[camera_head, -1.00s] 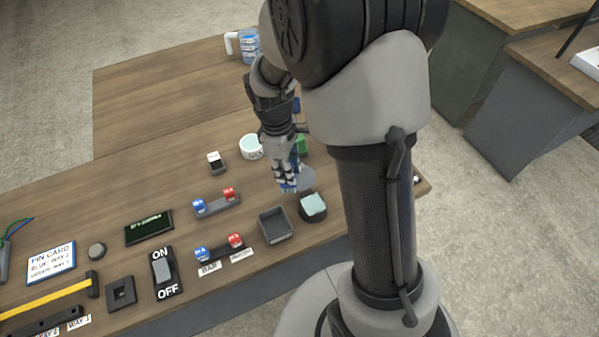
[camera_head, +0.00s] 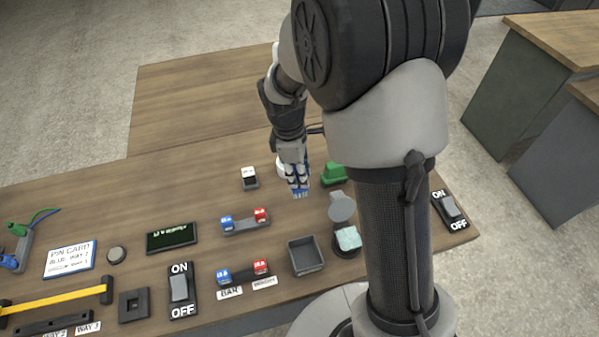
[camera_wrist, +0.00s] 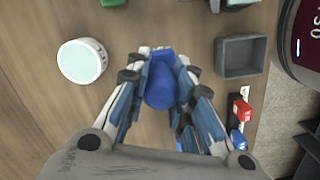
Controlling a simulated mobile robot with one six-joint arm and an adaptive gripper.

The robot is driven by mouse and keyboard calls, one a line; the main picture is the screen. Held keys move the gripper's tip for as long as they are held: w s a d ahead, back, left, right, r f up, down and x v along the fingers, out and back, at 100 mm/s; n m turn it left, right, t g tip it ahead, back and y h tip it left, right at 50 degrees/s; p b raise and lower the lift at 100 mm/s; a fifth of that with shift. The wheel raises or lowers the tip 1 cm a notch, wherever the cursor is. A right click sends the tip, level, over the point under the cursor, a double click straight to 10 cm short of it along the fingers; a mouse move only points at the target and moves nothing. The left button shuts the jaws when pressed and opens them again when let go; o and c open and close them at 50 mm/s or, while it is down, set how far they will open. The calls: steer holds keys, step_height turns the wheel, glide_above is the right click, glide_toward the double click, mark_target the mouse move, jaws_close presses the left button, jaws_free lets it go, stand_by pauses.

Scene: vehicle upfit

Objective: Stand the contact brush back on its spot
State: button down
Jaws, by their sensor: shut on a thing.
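The contact brush appears to be the blue piece (camera_wrist: 160,85) between my fingers in the wrist view. Its blue lower end (camera_head: 300,193) shows below the fingertips in the head view. My gripper (camera_head: 297,180) is shut on it, pointing down over the bench, left of a grey round disc (camera_head: 341,206). In the wrist view the fingers (camera_wrist: 162,75) hold the brush from both sides. The fingers hide much of it. I cannot tell whether its end touches the bench, nor which mark is its spot.
A white round tin (camera_wrist: 82,60) stands close to the gripper, partly hidden in the head view. A green block (camera_head: 333,174) is just right of it. A grey tray (camera_head: 305,255) and a dark holder with a teal pad (camera_head: 347,239) are nearer. Bare wood (camera_head: 200,100) lies behind.

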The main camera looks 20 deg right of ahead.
mark_target(299, 187)
steer(key=shift+f+b, duration=1.85)
steer(key=shift+f, duration=1.15)
steer(key=shift+f+b, duration=0.5)
steer(key=shift+f, duration=0.55)
steer(key=c, duration=1.3)
jaws_free()
steer(key=shift+r, duration=0.15)
steer(key=shift+w+a+r+p, duration=0.1)
steer(key=shift+a+r+p, duration=0.05)
steer(key=shift+r+p, duration=1.1)
steer(key=shift+w+a+r+p, duration=0.1)
steer(key=shift+a+r+p, duration=0.05)
steer(key=shift+r+p, duration=1.05)
steer(key=shift+a+r+p, duration=0.15)
steer(key=shift+r+p, duration=0.8)
steer(key=shift+r, duration=0.5)
